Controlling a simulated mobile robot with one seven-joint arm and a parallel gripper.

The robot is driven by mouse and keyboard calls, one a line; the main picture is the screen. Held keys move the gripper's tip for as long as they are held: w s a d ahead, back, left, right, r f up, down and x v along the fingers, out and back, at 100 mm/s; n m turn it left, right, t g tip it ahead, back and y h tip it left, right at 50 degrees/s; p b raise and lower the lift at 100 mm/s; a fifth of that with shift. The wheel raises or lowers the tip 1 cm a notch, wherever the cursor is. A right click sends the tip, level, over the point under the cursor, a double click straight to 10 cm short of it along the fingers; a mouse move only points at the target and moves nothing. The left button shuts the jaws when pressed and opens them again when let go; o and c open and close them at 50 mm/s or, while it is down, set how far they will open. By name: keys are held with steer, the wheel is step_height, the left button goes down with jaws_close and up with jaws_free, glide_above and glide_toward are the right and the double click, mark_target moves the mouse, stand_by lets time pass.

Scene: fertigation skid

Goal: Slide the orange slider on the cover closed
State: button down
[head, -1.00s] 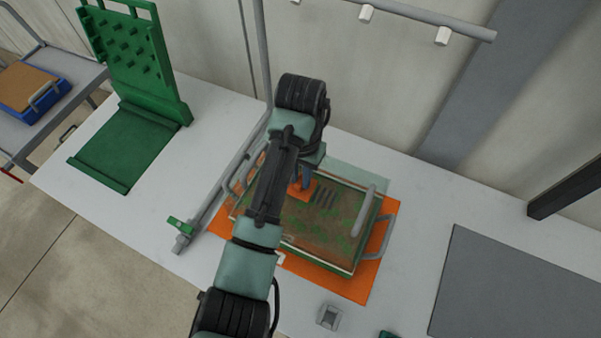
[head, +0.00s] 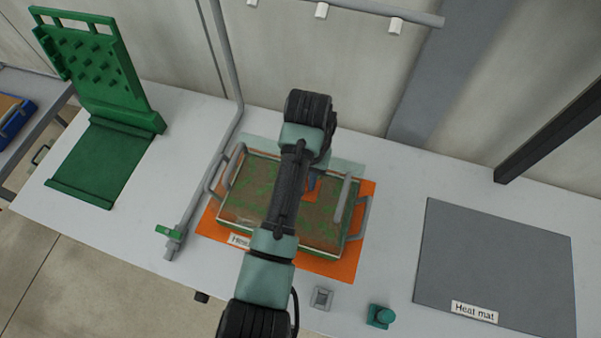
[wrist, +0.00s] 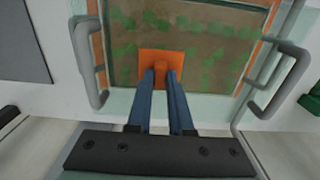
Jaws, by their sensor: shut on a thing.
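The orange slider (wrist: 148,57) lies on the clear cover (wrist: 215,60) in the wrist view. My gripper (wrist: 162,75) is shut on the slider's raised tab, with a blue finger on each side. In the head view the slider (head: 310,196) shows partly behind my arm, on the right part of the cover (head: 250,190) near its light grey bar. No vent slots show beside the slider. Brown and green contents show through the cover.
An orange mat (head: 345,262) lies under the tray. Grey handles (head: 362,218) stand at its sides. A grey heat mat (head: 490,255) lies right, a green hinged frame (head: 100,160) left. A grey pipe (head: 215,150) runs left of the tray. A teal knob (head: 380,315) and small grey block (head: 321,297) stand in front.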

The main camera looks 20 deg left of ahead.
steer(key=c, duration=0.8)
jaws_free()
steer(key=shift+r, duration=0.15)
steer(key=shift+r, duration=0.35)
step_height(320, 180, up, 12)
steer(key=p, duration=0.6)
steer(key=shift+p, duration=0.35)
